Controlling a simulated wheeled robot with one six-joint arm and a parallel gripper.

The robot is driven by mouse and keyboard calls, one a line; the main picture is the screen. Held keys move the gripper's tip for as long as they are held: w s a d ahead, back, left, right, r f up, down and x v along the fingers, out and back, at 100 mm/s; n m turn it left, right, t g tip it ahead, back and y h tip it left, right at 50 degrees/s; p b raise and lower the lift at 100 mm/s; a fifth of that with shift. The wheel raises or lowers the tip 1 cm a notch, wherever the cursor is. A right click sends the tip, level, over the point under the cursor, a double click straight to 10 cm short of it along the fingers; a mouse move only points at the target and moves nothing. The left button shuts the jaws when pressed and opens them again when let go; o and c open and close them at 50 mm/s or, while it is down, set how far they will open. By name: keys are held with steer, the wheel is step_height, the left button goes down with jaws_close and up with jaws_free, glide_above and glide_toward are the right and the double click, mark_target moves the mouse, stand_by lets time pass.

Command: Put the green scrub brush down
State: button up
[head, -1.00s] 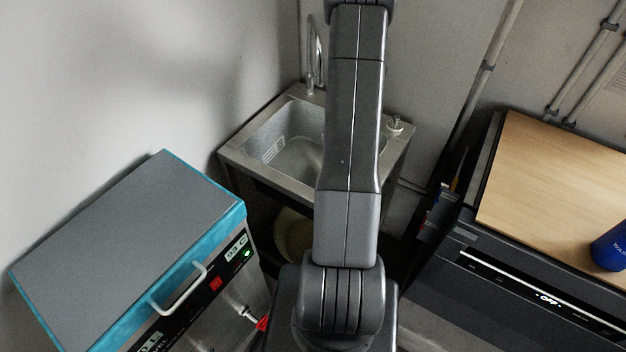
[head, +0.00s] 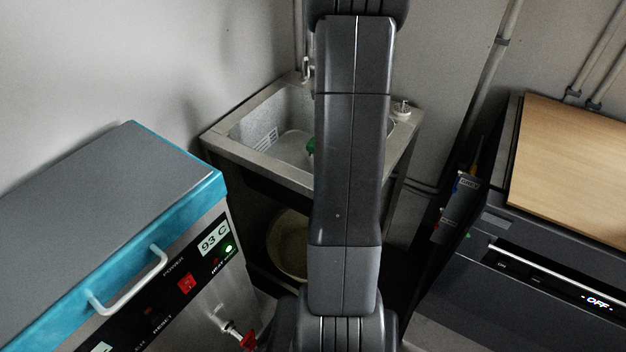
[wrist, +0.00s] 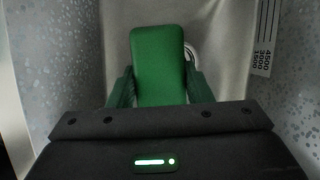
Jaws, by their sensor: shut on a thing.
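The green scrub brush (wrist: 158,62) shows in the wrist view as a green block between the two fingers of my gripper (wrist: 160,88). My gripper is shut on it. In the head view only a small green part of the brush (head: 311,146) shows, over the basin of the steel sink (head: 222,139). My own arm hides the rest of it and the gripper there. In the wrist view the basin's speckled grey walls lie on both sides of the brush. I cannot tell whether the brush touches the basin floor.
A blue and grey water bath (head: 110,190) with a handle and a 93 C display stands at the left. A dark oven (head: 530,265) with a wooden board (head: 570,165) on top stands at the right. A round bin (head: 290,245) is below the sink.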

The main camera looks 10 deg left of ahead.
steer(key=shift+a+f+m+b, duration=0.1)
steer(key=shift+f+m+b, duration=0.2)
steer(key=shift+m, duration=0.1)
steer(key=shift+f+t, duration=0.25)
steer(key=shift+t, duration=0.05)
step_height(320, 180, down, 9)
steer(key=shift+f+b, duration=0.2)
steer(key=shift+b, duration=1)
steer(key=shift+f, duration=0.1)
steer(key=o, duration=0.9)
steer(key=p+v, duration=0.2)
steer(key=v, duration=1)
steer(key=shift+a, duration=0.1)
